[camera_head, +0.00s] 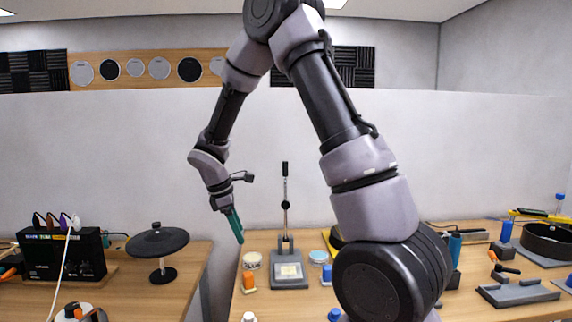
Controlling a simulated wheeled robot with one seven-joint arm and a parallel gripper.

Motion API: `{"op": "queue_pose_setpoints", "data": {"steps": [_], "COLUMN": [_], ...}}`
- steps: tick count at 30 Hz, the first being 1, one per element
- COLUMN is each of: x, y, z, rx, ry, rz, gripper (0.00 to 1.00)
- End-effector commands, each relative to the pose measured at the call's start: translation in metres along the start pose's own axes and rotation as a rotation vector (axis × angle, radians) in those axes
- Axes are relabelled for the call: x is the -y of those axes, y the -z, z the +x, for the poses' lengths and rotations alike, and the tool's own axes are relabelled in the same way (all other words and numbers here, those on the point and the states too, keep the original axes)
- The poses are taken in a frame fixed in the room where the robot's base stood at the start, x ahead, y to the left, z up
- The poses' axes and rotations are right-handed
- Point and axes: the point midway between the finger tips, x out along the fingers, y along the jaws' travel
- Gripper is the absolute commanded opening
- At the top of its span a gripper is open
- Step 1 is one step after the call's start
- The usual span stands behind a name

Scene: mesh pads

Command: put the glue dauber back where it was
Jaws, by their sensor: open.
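My gripper (238,236), with teal end parts, hangs in the air over the left edge of the right-hand bench, tilted down to the right. It is open, and I see nothing held in it. I cannot tell for sure which thing is the glue dauber. Small candidates stand on the bench below and to the right of my gripper: an orange bottle (248,283), a blue bottle (327,274), a white-topped item (249,317) and a blue-topped item (334,314). My arm hides part of the bench.
A grey stand with an upright post (289,270) rises near my gripper. Round tubs (251,260) stand beside it. The left bench holds a black disc on a stand (157,243) and a black box (62,256). A gap separates the benches. Grey trays (518,293) lie at right.

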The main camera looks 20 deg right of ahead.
Motion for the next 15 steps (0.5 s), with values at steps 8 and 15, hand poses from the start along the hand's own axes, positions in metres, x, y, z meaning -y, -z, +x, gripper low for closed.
{"op": "queue_pose_setpoints", "data": {"steps": [8,15], "x": [0.028,0.075], "y": [-0.087,-0.145], "z": [-0.101,-0.164], "rx": [-0.21,-0.426], "ry": [-0.014,0.018], "rz": [0.604,1.094], "gripper": [0.67,0.67]}}
